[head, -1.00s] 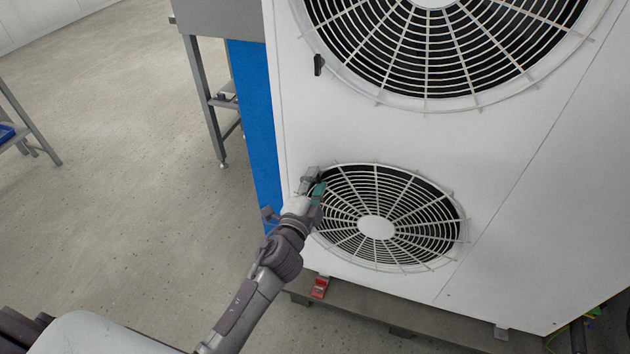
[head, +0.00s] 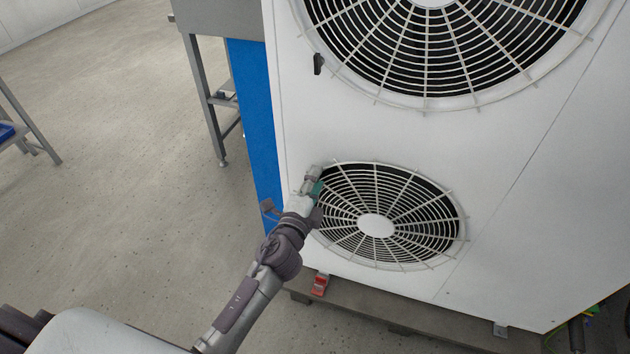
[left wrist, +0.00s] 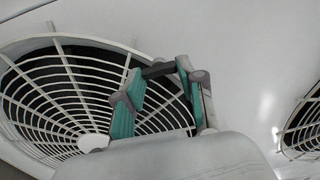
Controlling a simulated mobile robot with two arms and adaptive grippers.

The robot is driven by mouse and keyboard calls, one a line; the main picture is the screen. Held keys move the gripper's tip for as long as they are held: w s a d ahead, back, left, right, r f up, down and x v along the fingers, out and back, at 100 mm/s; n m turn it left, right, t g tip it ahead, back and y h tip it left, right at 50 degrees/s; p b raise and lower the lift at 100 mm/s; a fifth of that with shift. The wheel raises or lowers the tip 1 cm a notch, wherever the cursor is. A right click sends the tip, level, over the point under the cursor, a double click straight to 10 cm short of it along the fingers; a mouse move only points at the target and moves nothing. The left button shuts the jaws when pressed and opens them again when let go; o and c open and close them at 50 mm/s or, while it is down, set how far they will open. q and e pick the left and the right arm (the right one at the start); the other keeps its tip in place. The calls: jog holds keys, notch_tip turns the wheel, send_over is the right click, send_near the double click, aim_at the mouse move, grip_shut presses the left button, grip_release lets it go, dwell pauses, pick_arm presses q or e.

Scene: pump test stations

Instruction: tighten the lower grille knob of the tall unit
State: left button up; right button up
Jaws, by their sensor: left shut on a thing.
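The tall white unit (head: 350,135) carries two round wire grilles. The lower grille (head: 410,215) fills the left of the left wrist view (left wrist: 60,95). The lower grille knob (left wrist: 158,70) shows there as a dark bar at the grille's rim; in the head view my gripper hides it. My left gripper (head: 316,180), with teal fingers, is at the upper left rim of the lower grille. In the left wrist view its fingers (left wrist: 160,82) stand on either side of the knob, shut on it. My right gripper is not in view.
The upper grille (head: 440,50) has its own black knob (head: 319,64) at its lower left. A blue panel (head: 254,130) and a grey metal table (head: 205,90) stand left of the unit. A red object (head: 320,284) is at the unit's base.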

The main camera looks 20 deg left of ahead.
pick_arm(q)
jog(key=o, duration=1.1)
jog(key=shift+o, duration=0.2)
jog(key=s, duration=1.2)
jog(key=shift+a, duration=0.2)
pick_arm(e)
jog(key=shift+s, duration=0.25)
